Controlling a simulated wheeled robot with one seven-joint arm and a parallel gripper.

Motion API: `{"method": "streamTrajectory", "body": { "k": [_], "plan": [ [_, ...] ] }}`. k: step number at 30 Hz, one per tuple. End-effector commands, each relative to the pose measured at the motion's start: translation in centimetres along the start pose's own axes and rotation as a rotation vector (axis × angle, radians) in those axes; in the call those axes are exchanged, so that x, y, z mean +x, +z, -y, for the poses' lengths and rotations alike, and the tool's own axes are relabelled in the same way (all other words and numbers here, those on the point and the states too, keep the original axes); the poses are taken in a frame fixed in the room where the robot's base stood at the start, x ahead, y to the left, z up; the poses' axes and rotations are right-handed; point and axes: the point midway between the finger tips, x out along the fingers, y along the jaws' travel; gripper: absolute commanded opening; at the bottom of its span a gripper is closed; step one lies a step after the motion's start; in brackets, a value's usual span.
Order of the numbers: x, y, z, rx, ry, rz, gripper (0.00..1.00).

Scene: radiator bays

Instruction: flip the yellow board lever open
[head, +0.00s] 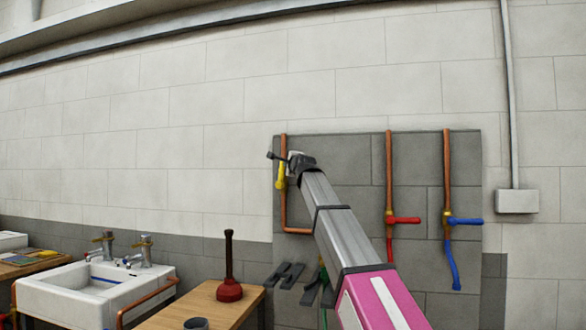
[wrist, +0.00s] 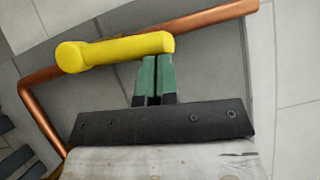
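The yellow lever (head: 281,175) is on the left copper pipe of the grey board (head: 350,150). In the head view it hangs roughly down along the pipe. In the wrist view the yellow lever (wrist: 115,50) lies across the top, slightly angled to the copper pipe (wrist: 205,22) behind it. My gripper (wrist: 155,62) has its green-padded fingers close together, with only a thin line between them. The tips are at the lever's lower edge near its right end; contact is unclear. In the head view my gripper (head: 276,156) is beside the lever's upper part, partly covering the pipe.
A red lever (head: 405,220) and a blue lever (head: 467,221) stick out right on the other pipes. A wooden table (head: 195,300) with a plunger (head: 229,285) stands below left. A white sink (head: 75,305) is further left. The wall above is bare.

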Motion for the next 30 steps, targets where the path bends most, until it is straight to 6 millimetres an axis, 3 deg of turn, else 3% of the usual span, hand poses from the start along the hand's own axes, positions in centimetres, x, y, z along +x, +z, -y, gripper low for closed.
{"method": "streamTrajectory", "body": {
  "k": [12,30],
  "plan": [
    [1.0,1.4,0.5,-0.144,0.097,0.0,0.0],
    [1.0,1.6,0.4,-0.159,0.108,0.001,0.0]
  ]
}}
